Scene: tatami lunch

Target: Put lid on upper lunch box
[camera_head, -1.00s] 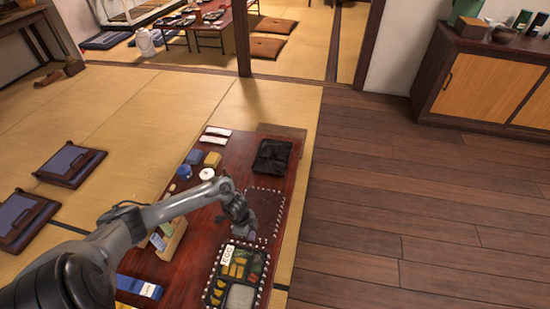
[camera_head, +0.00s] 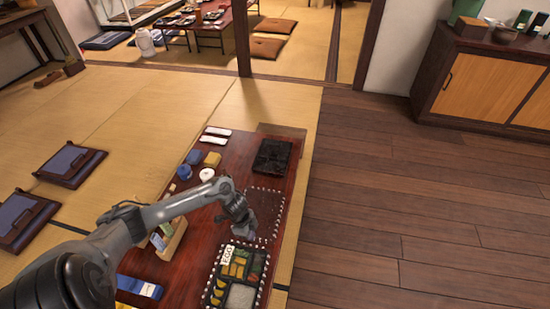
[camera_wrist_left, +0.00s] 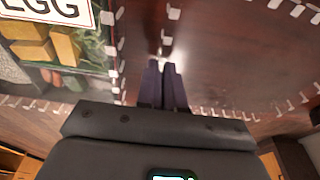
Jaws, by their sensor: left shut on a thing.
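A black rectangular lunch box or lid (camera_head: 272,156) lies at the table's far right; I cannot tell whether it is covered. An open lunch box (camera_head: 222,291) with an "EGG" label, yellow pieces and greens sits at the near right. It also shows at upper left in the left wrist view (camera_wrist_left: 107,40). My left gripper (camera_head: 250,233) is low over the table, between these two, just beyond the filled box. In the left wrist view its dark fingers (camera_wrist_left: 162,72) point down and are shut; what they grip cannot be made out. My right gripper is not in view.
Floor (camera_head: 400,210) to the right is clear.

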